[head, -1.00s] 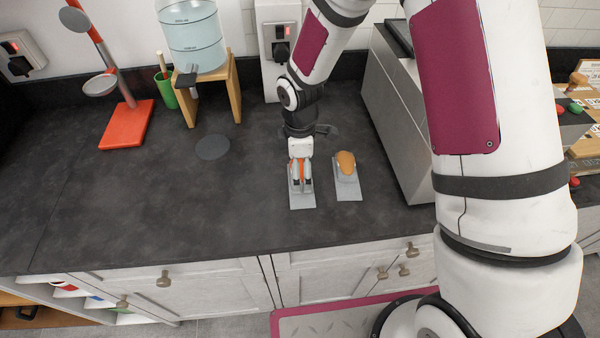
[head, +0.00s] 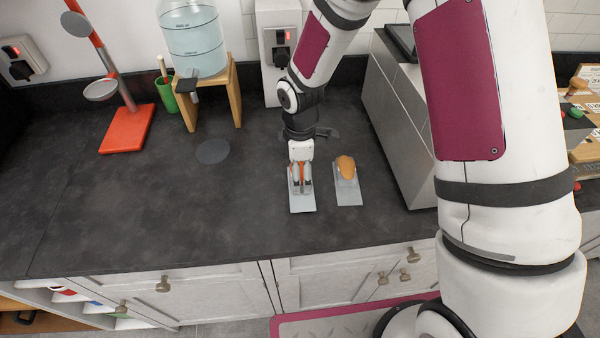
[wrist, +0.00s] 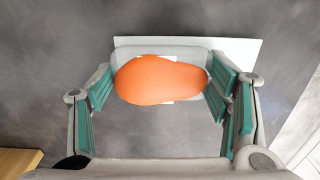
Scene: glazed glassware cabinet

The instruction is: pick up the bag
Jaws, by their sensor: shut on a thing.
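No bag can be made out in these views. My gripper (head: 301,187) points down at the dark counter, with its fingers closed around a rounded orange piece. In the wrist view this orange piece (wrist: 160,80) is oblong and lies between the two green-padded fingers. Behind it are a grey block (wrist: 160,50) and a pale flat plate (wrist: 240,48). In the head view the pale plate (head: 303,208) appears to lie on the counter under the fingers. The fingers hide most of the orange piece there.
A similar plate (head: 348,196) with a tan rounded top (head: 346,165) lies close to the right. A grey metal box (head: 400,120) stands further right. A water dispenser (head: 193,45), green cup (head: 166,92) and orange-based stand (head: 127,130) are at the back left. The left front counter is clear.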

